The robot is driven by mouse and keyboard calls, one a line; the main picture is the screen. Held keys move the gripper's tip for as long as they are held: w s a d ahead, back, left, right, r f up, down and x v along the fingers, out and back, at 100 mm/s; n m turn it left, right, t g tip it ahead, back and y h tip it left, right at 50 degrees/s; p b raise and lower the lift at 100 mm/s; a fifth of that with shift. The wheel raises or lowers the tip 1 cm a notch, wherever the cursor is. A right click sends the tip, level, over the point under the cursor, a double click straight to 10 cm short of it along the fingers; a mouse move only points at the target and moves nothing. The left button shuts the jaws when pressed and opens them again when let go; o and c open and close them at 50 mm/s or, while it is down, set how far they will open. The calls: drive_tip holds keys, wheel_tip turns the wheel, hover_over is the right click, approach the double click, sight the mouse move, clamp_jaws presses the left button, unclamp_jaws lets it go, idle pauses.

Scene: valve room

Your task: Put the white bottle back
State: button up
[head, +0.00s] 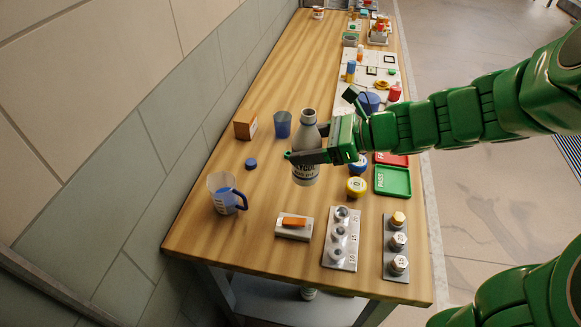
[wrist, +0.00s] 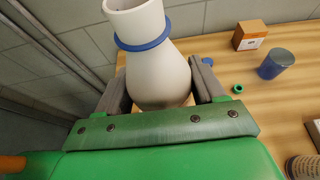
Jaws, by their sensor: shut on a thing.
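The white bottle (head: 307,138) has a narrow neck, a blue ring at the neck and a dark printed label. It stands upright between the fingers of my gripper (head: 306,157), which is shut on it. In the wrist view the bottle (wrist: 158,65) fills the space between the two grey fingers of my gripper (wrist: 160,88), with its open mouth at the top. In the head view it is over the wooden table, near the blue cup. I cannot tell whether its base touches the table. A finger hides part of its label.
Around the bottle on the table (head: 190,240) are a blue cup (head: 282,124), an orange box (head: 245,124), a blue cap (head: 251,163), a measuring jug (head: 225,194), a yellow-topped jar (head: 356,187) and a green tray (head: 393,181). The front left of the table is bare.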

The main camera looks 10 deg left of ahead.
drive_tip(key=w+a+f, duration=0.6)
drive_tip(key=w+f, duration=0.6)
drive_tip(key=f, duration=0.1)
drive_tip(key=shift+w, duration=0.2)
idle(0.8)
drive_tip(key=o, duration=1.2)
drive_tip(key=shift+f, duration=0.1)
drive_tip(key=v, duration=1.2)
